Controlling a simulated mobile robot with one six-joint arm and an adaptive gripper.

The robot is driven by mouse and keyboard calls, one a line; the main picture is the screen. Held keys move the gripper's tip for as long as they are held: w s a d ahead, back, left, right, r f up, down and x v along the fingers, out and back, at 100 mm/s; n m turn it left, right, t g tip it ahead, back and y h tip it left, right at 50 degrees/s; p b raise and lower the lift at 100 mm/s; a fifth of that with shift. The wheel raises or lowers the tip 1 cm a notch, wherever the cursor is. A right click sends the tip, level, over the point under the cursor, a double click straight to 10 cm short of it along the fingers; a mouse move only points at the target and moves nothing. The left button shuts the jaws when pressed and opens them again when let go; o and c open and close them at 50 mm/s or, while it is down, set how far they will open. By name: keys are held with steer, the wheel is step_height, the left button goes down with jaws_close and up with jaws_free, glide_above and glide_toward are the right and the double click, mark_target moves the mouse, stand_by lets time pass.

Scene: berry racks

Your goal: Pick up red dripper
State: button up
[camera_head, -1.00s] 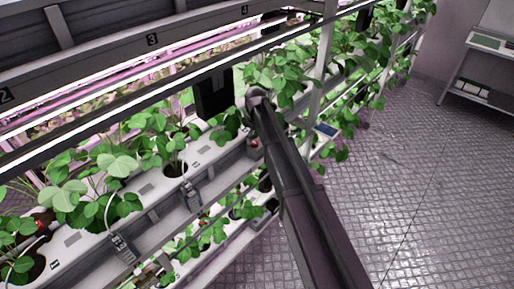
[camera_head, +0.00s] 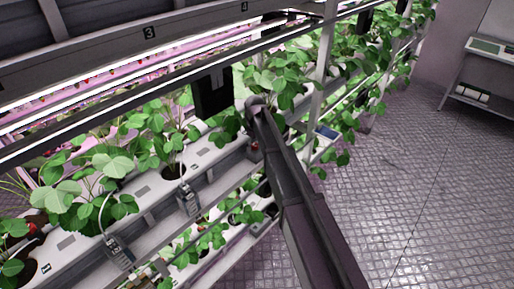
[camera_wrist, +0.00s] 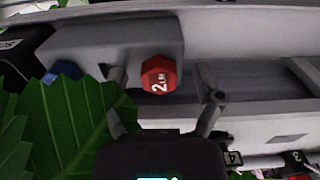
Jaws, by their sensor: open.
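The red dripper (camera_wrist: 159,74) is a small faceted cap marked "2 L/H", facing the camera in the wrist view, on a grey block (camera_wrist: 105,50) against the rack. My gripper (camera_wrist: 167,85) is open, with one finger on each side of the dripper in the picture. No contact shows, and the depth between fingertips and dripper is hard to judge. A blue dripper (camera_wrist: 64,72) sits to the left on the same block, partly behind a leaf. In the head view my arm reaches to the rack and hides most of this spot.
Large green leaves (camera_wrist: 65,125) crowd the left of the wrist view, close to the left finger. The white planting trough (camera_head: 140,190) runs along the rack with strawberry plants (camera_head: 115,165) in it. A rack post (camera_head: 318,85) stands right of my arm. The floor (camera_head: 400,200) at right is clear.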

mark_target(255, 145)
steer(key=c, duration=0.9)
steer(key=shift+o, duration=0.2)
steer(key=shift+r, duration=0.2)
step_height(255, 145, up, 4)
steer(key=p, duration=0.4)
steer(key=shift+f, duration=0.1)
steer(key=s+d+p, duration=0.1)
steer(key=s+d, duration=0.2)
steer(key=s, duration=1.2)
steer(key=shift+s+r, duration=0.4)
steer(key=shift+w+f+b, duration=0.1)
steer(key=shift+f+b, duration=0.2)
